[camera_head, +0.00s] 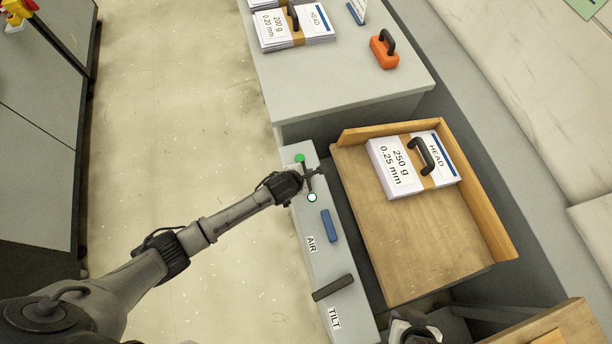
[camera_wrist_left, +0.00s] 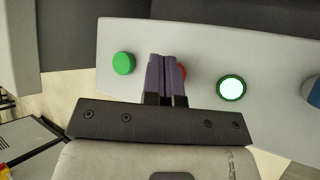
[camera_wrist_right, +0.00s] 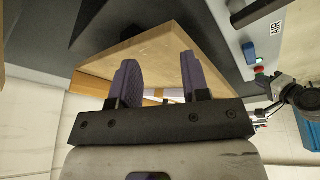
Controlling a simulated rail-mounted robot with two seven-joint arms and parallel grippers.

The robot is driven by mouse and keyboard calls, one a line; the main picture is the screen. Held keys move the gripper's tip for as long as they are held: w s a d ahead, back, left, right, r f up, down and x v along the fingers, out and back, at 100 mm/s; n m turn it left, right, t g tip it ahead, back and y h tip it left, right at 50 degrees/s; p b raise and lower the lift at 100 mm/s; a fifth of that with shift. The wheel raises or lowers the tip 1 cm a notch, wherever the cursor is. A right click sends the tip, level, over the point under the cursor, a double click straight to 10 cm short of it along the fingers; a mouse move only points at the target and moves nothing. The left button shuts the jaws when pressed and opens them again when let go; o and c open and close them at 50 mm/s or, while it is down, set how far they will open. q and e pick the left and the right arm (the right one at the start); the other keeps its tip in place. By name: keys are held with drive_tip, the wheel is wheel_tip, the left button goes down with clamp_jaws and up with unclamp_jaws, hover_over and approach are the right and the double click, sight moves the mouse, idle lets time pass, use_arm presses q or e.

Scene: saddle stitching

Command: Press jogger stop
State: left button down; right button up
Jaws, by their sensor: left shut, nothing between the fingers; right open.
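The grey control panel (camera_head: 318,262) carries a green button (camera_head: 300,158) and a lit green-white button (camera_head: 312,197). A red button (camera_wrist_left: 183,72) sits between them in the left wrist view, partly hidden by my left fingers. My left gripper (camera_head: 309,180) is shut and empty, with its fingertips over the red button; I cannot tell whether they touch it. In the left wrist view its fingers (camera_wrist_left: 166,75) are together, with the green button (camera_wrist_left: 123,63) to their left and the lit button (camera_wrist_left: 231,88) to their right. My right gripper (camera_wrist_right: 158,78) is open and empty.
The wooden jogger tray (camera_head: 400,255) holds a banded paper stack (camera_head: 385,178) with a black handle. A blue switch (camera_head: 329,226) and a dark lever (camera_head: 333,288) stand on the panel. An orange block (camera_head: 384,53) and another stack (camera_head: 280,38) sit on the grey table behind.

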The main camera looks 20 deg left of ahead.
idle(0.4)
use_arm(q)
drive_tip(key=shift+f, duration=0.15)
drive_tip(key=shift+f, duration=0.25)
drive_tip(key=shift+f+b, duration=0.35)
drive_tip(key=shift+f, duration=0.2)
idle(0.9)
drive_tip(key=shift+r, duration=0.1)
drive_tip(key=shift+r+p, duration=0.9)
drive_tip(key=shift+p, duration=0.2)
